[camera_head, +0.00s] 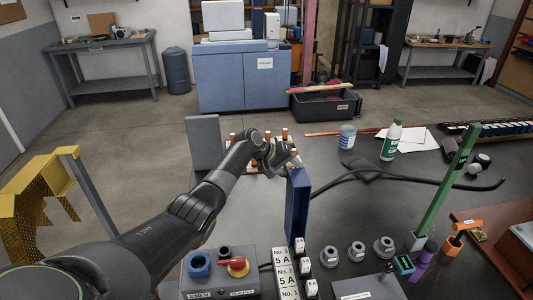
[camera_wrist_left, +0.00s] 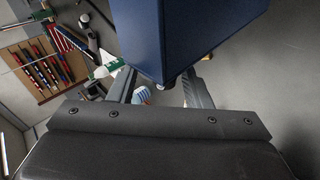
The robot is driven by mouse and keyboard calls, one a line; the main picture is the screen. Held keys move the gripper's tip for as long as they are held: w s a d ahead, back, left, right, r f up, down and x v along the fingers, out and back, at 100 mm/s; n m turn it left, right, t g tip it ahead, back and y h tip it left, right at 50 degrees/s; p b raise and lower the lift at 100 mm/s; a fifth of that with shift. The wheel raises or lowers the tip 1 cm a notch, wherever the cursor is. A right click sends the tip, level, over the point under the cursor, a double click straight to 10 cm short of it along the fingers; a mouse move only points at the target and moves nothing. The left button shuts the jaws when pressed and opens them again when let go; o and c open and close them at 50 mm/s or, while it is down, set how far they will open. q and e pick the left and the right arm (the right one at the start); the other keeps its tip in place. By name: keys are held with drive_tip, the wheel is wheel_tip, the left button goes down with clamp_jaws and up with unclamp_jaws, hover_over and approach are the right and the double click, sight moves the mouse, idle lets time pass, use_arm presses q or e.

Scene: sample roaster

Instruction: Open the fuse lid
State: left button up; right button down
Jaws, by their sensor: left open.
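A tall blue panel or box (camera_head: 298,205) stands upright on the dark bench, just right of the bench's middle; I cannot tell for sure that it is the fuse lid. White labels reading 5 A (camera_head: 283,257) lie in front of it. My left gripper (camera_head: 285,156) is at the top far end of the blue panel, with its jaws apart. In the left wrist view the blue body (camera_wrist_left: 190,35) fills the top middle, and a small dark knob at its lower corner shows between the fingers (camera_wrist_left: 165,92). Contact cannot be told. My right gripper is out of view.
A grey upright plate (camera_head: 203,143) and several copper-coloured posts stand behind my left arm. A switch box with a red knob (camera_head: 237,266) is at the front. A green post (camera_head: 452,185), bottle (camera_head: 391,142) and black cable (camera_head: 420,178) are to the right.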

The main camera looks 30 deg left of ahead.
use_arm(q)
drive_tip(key=b+v, duration=0.1)
drive_tip(key=v, duration=1.4)
drive_tip(key=shift+a+r+b, duration=0.2)
drive_tip(key=shift+b, duration=0.15)
drive_tip(key=shift+s+f, duration=0.1)
drive_tip(key=shift+s, duration=0.1)
